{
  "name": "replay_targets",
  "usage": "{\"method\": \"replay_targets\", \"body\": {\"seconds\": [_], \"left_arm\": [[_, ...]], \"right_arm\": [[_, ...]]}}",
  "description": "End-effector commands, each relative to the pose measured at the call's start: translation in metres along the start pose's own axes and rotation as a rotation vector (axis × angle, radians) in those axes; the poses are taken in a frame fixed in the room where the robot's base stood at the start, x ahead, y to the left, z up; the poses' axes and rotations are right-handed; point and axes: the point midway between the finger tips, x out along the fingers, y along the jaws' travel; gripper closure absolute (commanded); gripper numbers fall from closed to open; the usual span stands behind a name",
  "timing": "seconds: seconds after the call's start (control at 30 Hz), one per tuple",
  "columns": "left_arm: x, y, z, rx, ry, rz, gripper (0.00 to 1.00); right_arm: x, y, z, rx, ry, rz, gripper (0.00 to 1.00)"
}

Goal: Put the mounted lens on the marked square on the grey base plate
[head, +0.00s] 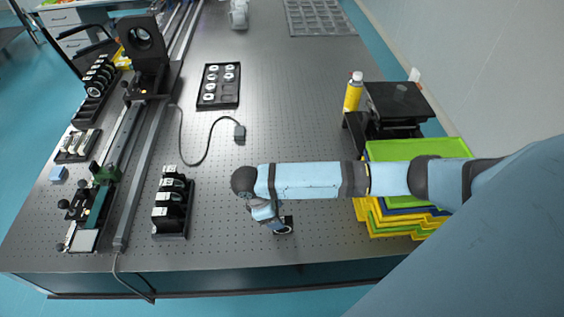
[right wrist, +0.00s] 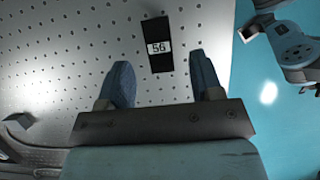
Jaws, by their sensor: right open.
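A small black mounted piece (head: 287,222) stands on the perforated table near its front edge. I take it for the mounted lens, but its glass is hard to make out. In the right wrist view the black piece (right wrist: 158,60) has a white label reading 56 and lies just beyond the fingertips, in line with the gap. My right gripper (head: 277,226) is open, pointing down at the piece; in the right wrist view its blue fingers (right wrist: 160,80) are apart with nothing between them. A light grey plate (head: 84,240) lies at the near left end of the rail; no marked square is discernible.
A rack of black mounts (head: 172,205) stands left of my gripper. A rail with holders (head: 125,140) runs along the left. Yellow and green trays (head: 400,220) are stacked at the right. A cable with a small box (head: 239,134) lies mid-table. Bare table surrounds my gripper.

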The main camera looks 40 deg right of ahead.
Motion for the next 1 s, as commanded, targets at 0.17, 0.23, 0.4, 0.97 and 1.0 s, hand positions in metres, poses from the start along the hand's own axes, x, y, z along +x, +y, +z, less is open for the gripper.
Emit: {"method": "replay_targets", "body": {"seconds": [0.17, 0.23, 0.4, 0.97, 1.0], "left_arm": [[-0.001, 0.0, -0.001, 0.0, 0.001, 0.0, 1.0], [-0.001, 0.0, -0.003, 0.0, 0.001, 0.0, 1.0], [-0.005, -0.001, -0.008, 0.001, 0.003, -0.003, 1.0], [-0.005, -0.002, -0.007, 0.0, 0.001, -0.006, 1.0], [-0.005, -0.002, -0.007, 0.0, 0.0, -0.006, 1.0]], "right_arm": [[0.015, 0.0, 0.0, 0.0, 0.0, 0.0, 0.4], [0.019, 0.0, 0.001, 0.0, 0.0, 0.001, 0.4], [0.044, 0.001, 0.003, 0.0, -0.002, 0.0, 0.4], [0.066, 0.001, 0.002, -0.001, 0.002, 0.002, 0.7], [0.066, 0.001, 0.002, -0.001, 0.002, 0.002, 0.8]]}}
